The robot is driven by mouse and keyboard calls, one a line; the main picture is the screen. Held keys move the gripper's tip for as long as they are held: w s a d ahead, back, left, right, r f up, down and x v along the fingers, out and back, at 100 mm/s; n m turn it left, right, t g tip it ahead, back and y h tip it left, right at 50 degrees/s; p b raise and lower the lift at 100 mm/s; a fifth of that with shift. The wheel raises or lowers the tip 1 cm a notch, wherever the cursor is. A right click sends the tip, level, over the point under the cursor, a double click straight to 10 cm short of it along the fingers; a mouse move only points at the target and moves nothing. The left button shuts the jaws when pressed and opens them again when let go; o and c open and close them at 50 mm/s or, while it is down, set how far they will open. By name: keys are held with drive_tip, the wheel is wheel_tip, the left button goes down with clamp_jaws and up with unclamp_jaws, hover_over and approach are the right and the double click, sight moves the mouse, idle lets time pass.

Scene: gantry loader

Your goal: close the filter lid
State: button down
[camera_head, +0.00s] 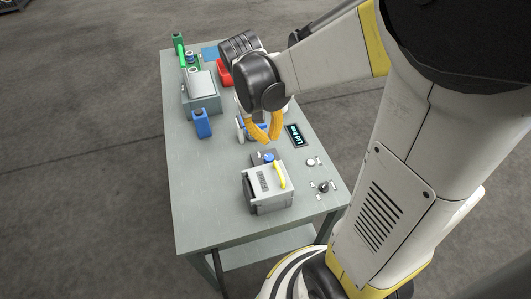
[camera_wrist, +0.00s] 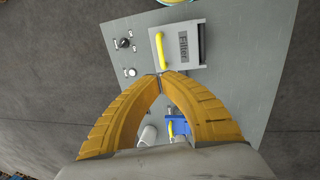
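The filter unit (camera_head: 262,188) is a grey box near the front of the table, with a yellow handle (camera_head: 280,175) along one edge. In the wrist view its top panel (camera_wrist: 180,60) carries a "Filter" label, and the yellow handle (camera_wrist: 160,50) is at the left edge. A dark gap shows along the panel's right side; I cannot tell how far the lid stands open. My gripper (camera_head: 268,139) is above the table behind the unit, apart from it in the head view. Its yellow fingers (camera_wrist: 161,74) meet at the tips, with nothing visible between them.
Knobs (camera_head: 322,187) and a small display (camera_head: 294,135) with teal text sit right of the unit. A blue jug (camera_head: 202,123), a grey machine (camera_head: 200,92) and a red object (camera_head: 225,73) stand further back. The table's front left (camera_head: 205,215) is clear.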

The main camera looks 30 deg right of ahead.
sight(278, 167)
drive_tip(key=b+x, duration=0.6)
drive_tip(key=x, duration=0.8)
drive_tip(key=shift+d, duration=0.1)
drive_tip(key=shift+b+x, duration=0.75)
drive_tip(key=shift+x, duration=0.05)
drive_tip(key=shift+d+r, duration=0.1)
drive_tip(key=shift+r, duration=0.1)
drive_tip(key=p+v, duration=0.7)
drive_tip(key=v, duration=0.7)
drive_tip(key=shift+s, duration=0.1)
